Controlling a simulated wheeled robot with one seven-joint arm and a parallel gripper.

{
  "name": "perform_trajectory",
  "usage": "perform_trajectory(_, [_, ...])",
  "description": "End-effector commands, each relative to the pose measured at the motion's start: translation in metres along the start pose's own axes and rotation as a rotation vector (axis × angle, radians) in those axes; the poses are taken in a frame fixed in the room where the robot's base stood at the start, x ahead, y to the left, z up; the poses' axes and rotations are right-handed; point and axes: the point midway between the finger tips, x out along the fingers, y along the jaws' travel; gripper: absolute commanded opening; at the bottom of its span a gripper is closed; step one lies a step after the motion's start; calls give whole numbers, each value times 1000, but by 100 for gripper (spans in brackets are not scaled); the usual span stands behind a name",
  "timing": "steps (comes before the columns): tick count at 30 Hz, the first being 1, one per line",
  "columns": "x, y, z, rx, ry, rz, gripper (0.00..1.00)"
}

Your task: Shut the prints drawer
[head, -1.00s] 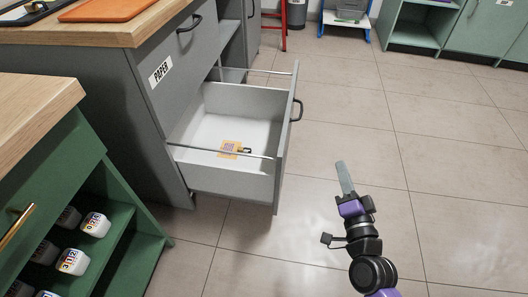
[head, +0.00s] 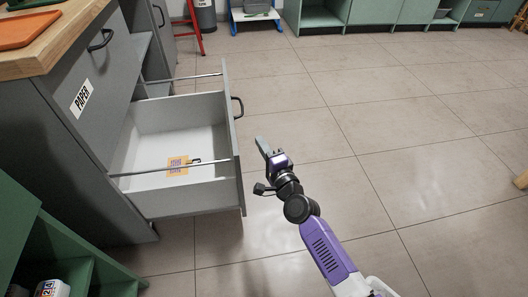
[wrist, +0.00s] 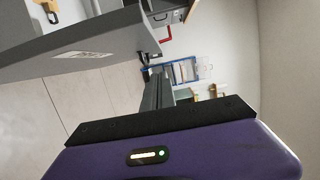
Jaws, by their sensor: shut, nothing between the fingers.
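The prints drawer (head: 188,203) is pulled far out of the grey cabinet, below a closed drawer labelled PAPER (head: 82,98). Its front panel faces right and carries a dark bar handle (head: 238,107). Inside lie an orange patterned card (head: 177,166) and a small dark item (head: 194,161). My gripper (head: 262,146) is shut and empty, a little to the right of the drawer front, with a gap showing between them. In the wrist view the shut fingers (wrist: 158,92) point away beside a grey panel with a white label (wrist: 82,54), its text unreadable.
A green shelf unit (head: 60,245) stands close at the lower left. A wooden worktop (head: 60,50) tops the grey cabinet. Tiled floor (head: 400,150) is clear to the right. A red stool (head: 192,38) and green cabinets stand at the back.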

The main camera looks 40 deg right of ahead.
Motion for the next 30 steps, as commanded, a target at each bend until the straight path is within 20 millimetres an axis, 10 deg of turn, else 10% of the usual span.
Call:
perform_trajectory(7, [49,0,0,-1,0,-2,0])
perform_trajectory(15, [54,-2,34,-1,-2,1,0])
perform_trajectory(30, [55,0,40,-2,-1,0,0])
